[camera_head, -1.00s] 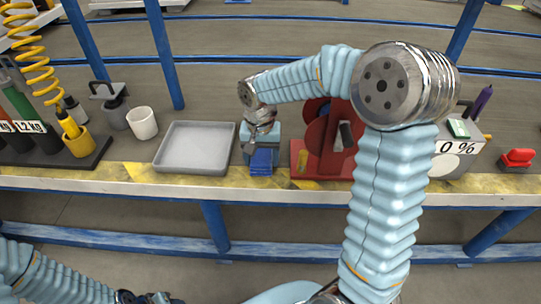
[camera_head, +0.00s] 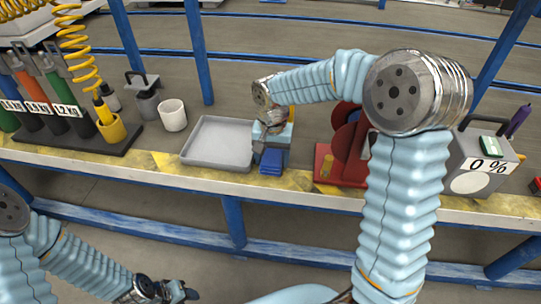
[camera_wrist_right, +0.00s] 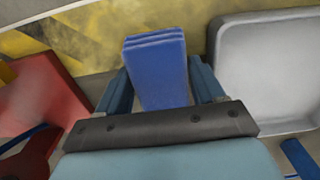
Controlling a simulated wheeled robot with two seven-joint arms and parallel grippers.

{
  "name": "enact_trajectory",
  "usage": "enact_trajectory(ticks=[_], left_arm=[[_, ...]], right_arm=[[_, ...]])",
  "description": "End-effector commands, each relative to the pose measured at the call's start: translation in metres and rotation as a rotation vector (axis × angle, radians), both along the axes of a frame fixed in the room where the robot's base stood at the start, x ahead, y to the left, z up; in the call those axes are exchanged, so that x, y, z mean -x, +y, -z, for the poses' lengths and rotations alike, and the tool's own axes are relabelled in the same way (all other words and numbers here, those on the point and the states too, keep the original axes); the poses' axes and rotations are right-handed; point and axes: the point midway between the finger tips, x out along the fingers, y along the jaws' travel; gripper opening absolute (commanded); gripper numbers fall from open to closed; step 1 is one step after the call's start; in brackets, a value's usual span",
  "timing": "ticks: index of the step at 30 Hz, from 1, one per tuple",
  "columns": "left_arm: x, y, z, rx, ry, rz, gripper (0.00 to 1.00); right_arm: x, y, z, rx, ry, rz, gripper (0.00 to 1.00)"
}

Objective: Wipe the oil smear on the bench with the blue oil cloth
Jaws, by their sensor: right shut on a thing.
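The blue oil cloth (camera_head: 272,163) is a folded stack, seen near the bench's front edge just right of the grey tray. My right gripper (camera_head: 271,150) is shut on it. In the right wrist view the cloth (camera_wrist_right: 157,70) sits between the two fingers (camera_wrist_right: 160,88), its layered edge toward the yellow front strip. I cannot tell whether the cloth touches the bench (camera_head: 215,181). No oil smear can be told apart from the worn yellow and dark markings. My left gripper (camera_head: 180,292) is low in front of the bench, away from the cloth; its jaws are unclear.
The grey tray (camera_head: 186,160) is close left of my right gripper, and a red reel stand (camera_head: 325,170) is to its right. Farther left are a white cup (camera_head: 172,115) and a cylinder rack (camera_head: 75,145). A box reading 0 % (camera_head: 470,183) is at right. Blue posts rise behind the bench.

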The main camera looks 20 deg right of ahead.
Motion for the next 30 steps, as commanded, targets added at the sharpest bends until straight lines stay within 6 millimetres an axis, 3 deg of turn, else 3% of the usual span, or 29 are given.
enact_trajectory(ticks=[6,14,24,30], left_arm=[[0.0,0.0,0.004,0.0,0.0,0.0,0.43],[0.0,0.0,0.004,0.0,0.0,0.0,0.43],[0.0,0.0,0.004,0.0,0.0,0.0,0.43],[0.0,0.0,0.004,0.0,0.0,0.0,0.43]], right_arm=[[0.012,-0.021,0.002,0.001,0.001,0.004,0.43],[0.019,-0.031,0.003,0.002,0.005,0.003,0.43],[0.036,-0.058,0.002,0.002,0.006,0.007,0.43],[0.038,-0.062,0.001,0.002,0.006,0.004,0.43]])
